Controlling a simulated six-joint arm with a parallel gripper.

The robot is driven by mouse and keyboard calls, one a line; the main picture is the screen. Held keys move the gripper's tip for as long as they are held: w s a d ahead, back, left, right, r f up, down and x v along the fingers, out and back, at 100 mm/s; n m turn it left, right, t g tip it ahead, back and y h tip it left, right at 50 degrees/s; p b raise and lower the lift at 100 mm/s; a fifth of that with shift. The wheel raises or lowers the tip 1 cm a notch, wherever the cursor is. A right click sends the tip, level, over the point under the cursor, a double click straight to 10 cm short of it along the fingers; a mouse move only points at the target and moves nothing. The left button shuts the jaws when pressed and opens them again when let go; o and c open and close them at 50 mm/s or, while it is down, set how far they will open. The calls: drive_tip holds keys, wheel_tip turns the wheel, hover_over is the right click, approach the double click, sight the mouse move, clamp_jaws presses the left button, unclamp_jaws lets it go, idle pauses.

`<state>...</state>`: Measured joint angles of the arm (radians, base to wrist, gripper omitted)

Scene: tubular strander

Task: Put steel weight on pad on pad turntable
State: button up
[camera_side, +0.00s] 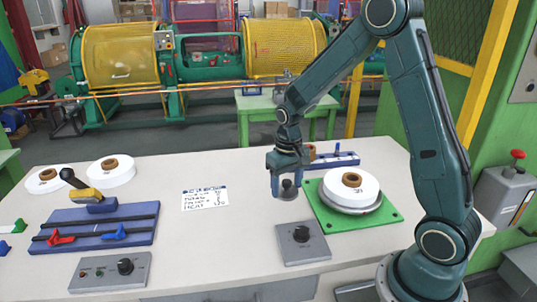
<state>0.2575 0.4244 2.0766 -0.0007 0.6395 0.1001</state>
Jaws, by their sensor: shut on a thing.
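My gripper (286,184) points down over the table, left of the green turntable base. It is shut on a small dark grey piece with a rounded top, which looks like the steel weight (288,188). The fingers partly hide it, and I cannot tell whether it touches the table. The pad (335,189) is a thick white disc with a brown core. It lies on the pad turntable, whose grey round plate shows below it and whose green square base (384,218) sits at the right of the table. The weight is apart from the pad, to its left.
A grey knob box (302,244) stands in front of my gripper. A blue rack (340,160) is behind the turntable. Two white discs (110,172) and a blue fixture (95,225) with coloured clamps are at left. A written card (205,197) lies mid-table, with clear tabletop around it.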

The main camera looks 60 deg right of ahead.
drive_tip(key=s+d+r+m, duration=0.4)
drive_tip(key=s+d+r, duration=0.15)
drive_tip(key=d, duration=0.35)
drive_tip(key=m, duration=0.4)
approach(351, 184)
drive_tip(key=w+d, duration=0.2)
drive_tip(key=shift+s+d+r+m, duration=0.1)
drive_tip(key=shift+s+d+m, duration=0.25)
drive_tip(key=shift+s, duration=0.4)
drive_tip(key=shift+f, duration=0.3)
drive_tip(key=shift+f, duration=2.5)
drive_tip(key=shift+f, duration=0.1)
drive_tip(key=o, duration=1.3)
drive_tip(key=shift+c, duration=0.2)
